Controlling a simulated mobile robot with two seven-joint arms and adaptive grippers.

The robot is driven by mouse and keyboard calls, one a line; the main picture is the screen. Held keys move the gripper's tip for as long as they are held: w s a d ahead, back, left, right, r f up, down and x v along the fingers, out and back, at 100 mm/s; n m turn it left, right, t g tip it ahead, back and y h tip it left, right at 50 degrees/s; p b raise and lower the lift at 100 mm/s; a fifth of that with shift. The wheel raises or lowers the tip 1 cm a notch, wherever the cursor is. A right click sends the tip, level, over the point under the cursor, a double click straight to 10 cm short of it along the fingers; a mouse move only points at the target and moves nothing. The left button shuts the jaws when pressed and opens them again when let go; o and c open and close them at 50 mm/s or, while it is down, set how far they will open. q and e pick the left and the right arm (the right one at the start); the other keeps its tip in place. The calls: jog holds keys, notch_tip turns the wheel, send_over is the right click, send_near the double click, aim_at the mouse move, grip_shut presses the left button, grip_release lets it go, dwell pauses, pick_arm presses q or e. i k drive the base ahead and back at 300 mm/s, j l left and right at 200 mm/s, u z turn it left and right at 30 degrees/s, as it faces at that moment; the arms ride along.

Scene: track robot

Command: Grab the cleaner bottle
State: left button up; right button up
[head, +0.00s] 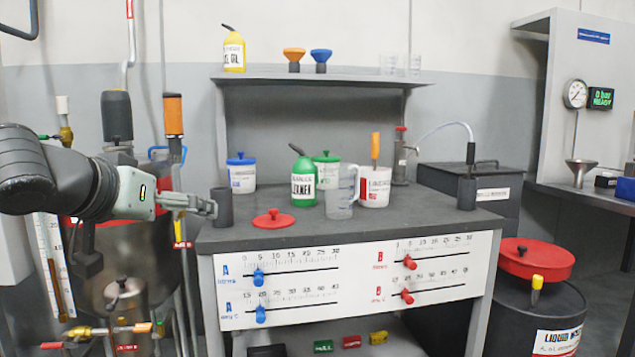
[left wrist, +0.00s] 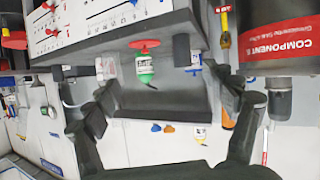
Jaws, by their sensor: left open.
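The cleaner bottle (head: 303,182) is green with a white label and a dark angled spout, and it stands upright on the dark workbench top (head: 350,228). It also shows upside down near the upper middle of the left wrist view (left wrist: 145,68). My left gripper (head: 208,208) is at the bench's left edge, to the left of the bottle and apart from it. In the left wrist view its two dark fingers (left wrist: 165,100) are spread wide with nothing between them. My right gripper is in neither view.
A dark cylinder (head: 222,206) stands at the bench's left edge, beside my left gripper. A red lid (head: 273,218) lies in front of the bottle. A clear beaker (head: 340,192) and a blue-lidded tub (head: 241,173) flank it. A shelf (head: 320,76) hangs above.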

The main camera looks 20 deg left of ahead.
aim_at(304, 172)
jog(key=i, duration=1.3)
